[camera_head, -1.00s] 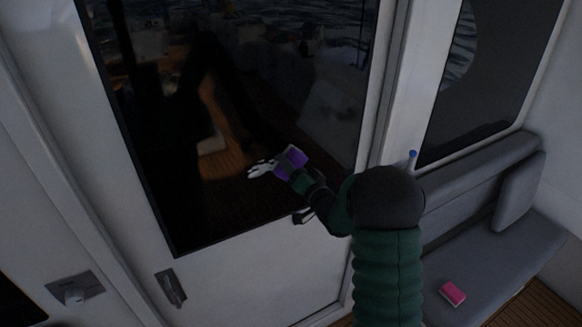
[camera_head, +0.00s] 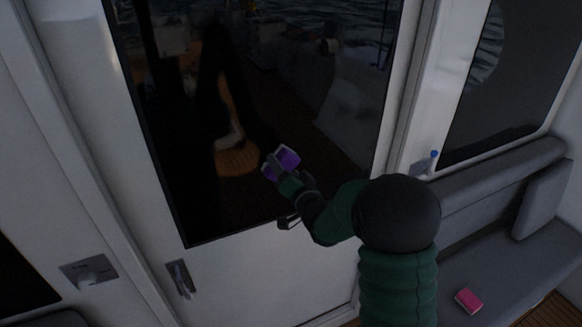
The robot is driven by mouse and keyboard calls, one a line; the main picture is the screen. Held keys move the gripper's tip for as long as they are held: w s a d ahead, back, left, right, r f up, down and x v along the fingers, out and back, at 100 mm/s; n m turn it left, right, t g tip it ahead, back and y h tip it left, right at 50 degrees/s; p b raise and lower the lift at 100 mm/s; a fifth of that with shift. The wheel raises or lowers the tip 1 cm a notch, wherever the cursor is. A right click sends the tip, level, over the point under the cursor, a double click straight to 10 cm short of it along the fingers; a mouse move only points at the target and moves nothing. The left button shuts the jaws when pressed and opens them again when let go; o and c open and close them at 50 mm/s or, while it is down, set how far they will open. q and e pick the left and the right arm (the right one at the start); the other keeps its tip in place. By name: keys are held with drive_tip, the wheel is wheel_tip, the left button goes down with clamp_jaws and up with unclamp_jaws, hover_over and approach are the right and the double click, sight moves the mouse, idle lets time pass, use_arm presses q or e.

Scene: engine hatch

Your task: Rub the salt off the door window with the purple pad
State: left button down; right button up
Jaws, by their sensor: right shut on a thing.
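The door window (camera_head: 330,110) is a dark glass pane in the white door, with reflections of a deck and water. The purple pad (camera_head: 287,157) is in front of the lower part of the glass. My right gripper (camera_head: 277,168) is shut on the pad, at the end of my green-sleeved arm. The pad seems to be at the glass, but I cannot tell whether it touches. I see no white salt on the glass now; the pad and gripper may hide some. My left gripper is not in view.
A door handle (camera_head: 181,279) is below the window. A pink sponge (camera_head: 468,300) lies on the grey bench (camera_head: 500,262) at right. A latch plate (camera_head: 88,272) is at lower left.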

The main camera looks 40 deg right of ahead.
sight(271, 174)
drive_tip(key=shift+w+a, duration=0.25)
drive_tip(key=shift+a, duration=0.65)
drive_tip(key=shift+w+a+f+b, duration=0.1)
drive_tip(key=shift+w+a+b, duration=0.15)
drive_tip(key=shift+a+b, duration=0.6)
drive_tip(key=shift+w+a, duration=0.15)
drive_tip(key=shift+a, duration=0.6)
drive_tip(key=shift+s+a, duration=0.1)
drive_tip(key=shift+s, duration=0.45)
drive_tip(key=b+v, duration=0.1)
drive_tip(key=v, duration=0.4)
